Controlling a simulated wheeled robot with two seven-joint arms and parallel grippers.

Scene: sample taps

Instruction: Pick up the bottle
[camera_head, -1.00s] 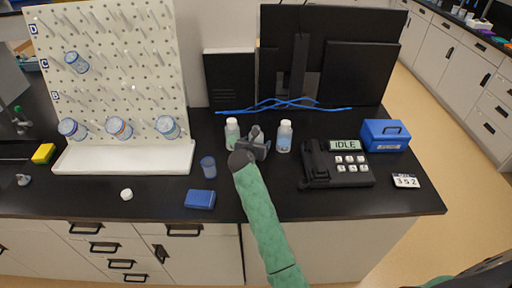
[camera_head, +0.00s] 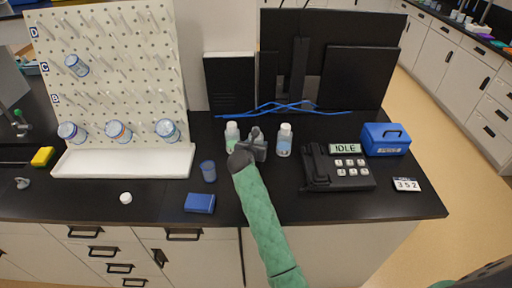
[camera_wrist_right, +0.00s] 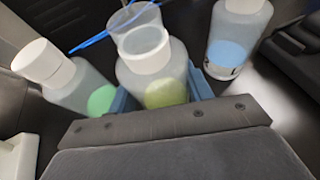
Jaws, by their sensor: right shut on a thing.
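In the right wrist view, an open, uncapped bottle with a yellow-green label (camera_wrist_right: 165,92) stands between the blue fingers of my right gripper (camera_wrist_right: 165,100), which is shut on it. In the head view my right gripper (camera_head: 254,149) is at the middle of the bench and mostly hides that bottle. A white-capped bottle with a green label (camera_wrist_right: 80,85) is close on its left, also in the head view (camera_head: 232,135). A bottle with a blue label (camera_wrist_right: 232,45) is on the right, also in the head view (camera_head: 284,140). My left gripper is not in view.
A black phone device (camera_head: 338,168) and a blue box (camera_head: 386,138) stand to the right. A pegboard rack (camera_head: 110,80) with a white tray, a blue cup (camera_head: 208,171), a blue block (camera_head: 199,203) and a white cap (camera_head: 126,198) are left. Blue cable (camera_head: 285,107) lies behind.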

